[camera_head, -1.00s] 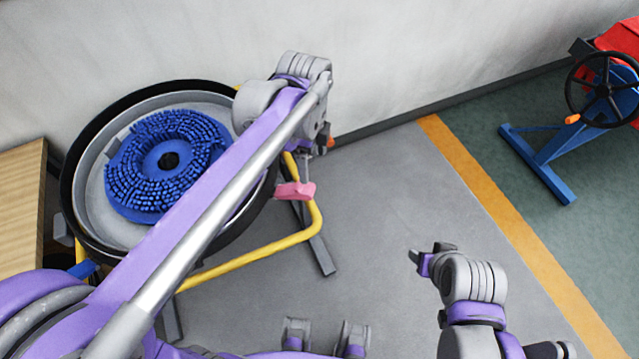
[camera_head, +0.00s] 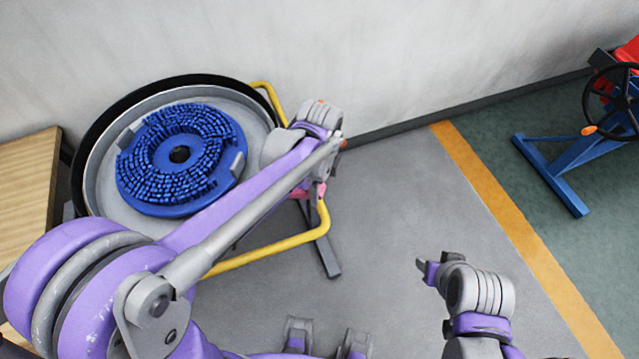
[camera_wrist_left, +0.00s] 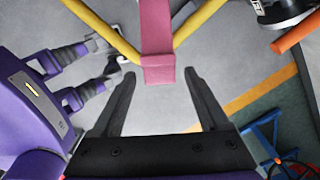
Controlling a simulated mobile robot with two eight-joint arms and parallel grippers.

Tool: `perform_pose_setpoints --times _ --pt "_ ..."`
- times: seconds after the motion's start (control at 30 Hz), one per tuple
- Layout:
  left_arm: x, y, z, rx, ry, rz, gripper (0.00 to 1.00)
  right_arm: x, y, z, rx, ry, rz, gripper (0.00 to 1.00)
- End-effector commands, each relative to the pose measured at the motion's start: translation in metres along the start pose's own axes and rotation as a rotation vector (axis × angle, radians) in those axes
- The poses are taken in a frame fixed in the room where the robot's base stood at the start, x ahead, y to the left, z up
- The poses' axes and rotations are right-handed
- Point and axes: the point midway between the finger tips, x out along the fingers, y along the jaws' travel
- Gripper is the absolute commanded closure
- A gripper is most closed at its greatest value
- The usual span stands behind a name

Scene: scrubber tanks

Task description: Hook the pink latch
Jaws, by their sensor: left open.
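The pink latch (camera_wrist_left: 157,42) hangs from the top of the left wrist view, between two yellow bars, with its blunt end toward me. My left gripper (camera_wrist_left: 160,73) is open. Its two black fingers point toward the latch, and the latch's end shows between the fingertips with a gap on each side. I cannot tell whether the end is inside the jaws or just beyond them. In the head view only a bit of the pink latch (camera_head: 298,193) shows beside my left arm, which hides most of it. My right gripper (camera_head: 432,264) hangs empty over the grey floor.
A round tank (camera_head: 105,195) with a blue brush disc (camera_head: 135,180) stands against the wall, on a yellow tubular frame (camera_head: 265,246). A wooden surface (camera_head: 25,190) is at left. A blue stand (camera_head: 550,170) with a black wheel is at far right. The grey floor between is clear.

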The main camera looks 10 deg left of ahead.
Motion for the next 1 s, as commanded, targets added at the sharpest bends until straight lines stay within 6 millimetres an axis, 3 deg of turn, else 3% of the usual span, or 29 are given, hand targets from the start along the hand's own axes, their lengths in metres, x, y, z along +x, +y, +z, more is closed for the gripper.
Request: perform_pose_setpoints --times 0.07,0.47,1.0 --pt "-0.0002 0.0000 0.0000 0.000 0.000 0.000 0.26 0.0000 0.0000 0.0000 0.000 0.000 0.000 0.48" --pt "-0.0004 0.0001 0.0000 0.000 0.000 0.000 0.98 0.0000 0.0000 0.0000 0.000 0.000 0.000 0.48" --pt "-0.0005 0.0000 0.0000 0.000 0.000 0.000 1.00 0.0000 0.0000 0.0000 0.000 0.000 0.000 0.48"
